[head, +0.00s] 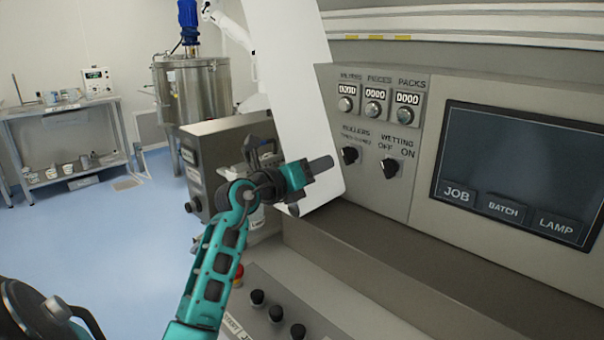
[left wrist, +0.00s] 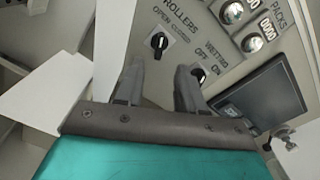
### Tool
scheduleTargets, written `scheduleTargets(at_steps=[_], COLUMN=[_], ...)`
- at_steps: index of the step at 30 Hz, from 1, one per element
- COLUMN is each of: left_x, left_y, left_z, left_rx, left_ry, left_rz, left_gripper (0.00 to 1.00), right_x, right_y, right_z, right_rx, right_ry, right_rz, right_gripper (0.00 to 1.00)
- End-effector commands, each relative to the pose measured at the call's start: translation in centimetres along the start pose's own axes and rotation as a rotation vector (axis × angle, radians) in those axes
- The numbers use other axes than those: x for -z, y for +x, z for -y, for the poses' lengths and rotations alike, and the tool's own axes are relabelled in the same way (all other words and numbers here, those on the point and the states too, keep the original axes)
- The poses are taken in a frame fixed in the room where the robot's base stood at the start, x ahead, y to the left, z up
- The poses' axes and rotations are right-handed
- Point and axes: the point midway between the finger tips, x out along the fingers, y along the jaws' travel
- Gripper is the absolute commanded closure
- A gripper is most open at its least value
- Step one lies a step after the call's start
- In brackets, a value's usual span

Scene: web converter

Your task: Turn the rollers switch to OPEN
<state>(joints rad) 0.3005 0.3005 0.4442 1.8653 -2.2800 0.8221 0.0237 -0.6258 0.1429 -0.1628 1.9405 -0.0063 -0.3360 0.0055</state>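The rollers switch (head: 350,155) is a black knob on the grey control panel, under the label ROLLERS. In the left wrist view it (left wrist: 158,42) sits beyond the fingers, with OPEN and CLOSED printed by it; which one it points to I cannot tell. My left gripper (head: 308,187) is in front of the panel, left of and a little below the switch in the head view. In the left wrist view its two fingers (left wrist: 158,84) are spread with nothing between them, and they appear apart from the switch. My right gripper is not in view.
The wetting switch (head: 390,167) is close right of the rollers switch; in the wrist view it appears by the right fingertip. Counters (head: 376,95) are above, a dark screen (head: 520,165) to the right. A white sheet (head: 290,70) hangs left of the panel. Black buttons (head: 276,313) lie below.

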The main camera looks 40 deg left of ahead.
Motion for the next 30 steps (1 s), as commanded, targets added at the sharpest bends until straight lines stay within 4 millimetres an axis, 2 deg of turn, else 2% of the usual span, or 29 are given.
scheduleTargets(at_steps=[3, 9, 30], left_x=[0.1, 0.1, 0.0], left_y=[-2.1, -4.0, -4.2], left_z=[-0.1, 0.0, 0.0], left_rx=[-0.002, 0.000, 0.000], left_ry=[0.002, 0.000, -0.001], left_rz=[-0.002, -0.002, -0.001], left_gripper=[0.62, 0.62, 0.62], right_x=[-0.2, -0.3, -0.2], right_y=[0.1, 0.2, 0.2], right_z=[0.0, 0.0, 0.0], right_rx=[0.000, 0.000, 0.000], right_ry=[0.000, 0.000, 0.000], right_rz=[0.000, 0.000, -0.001], right_gripper=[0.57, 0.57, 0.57])
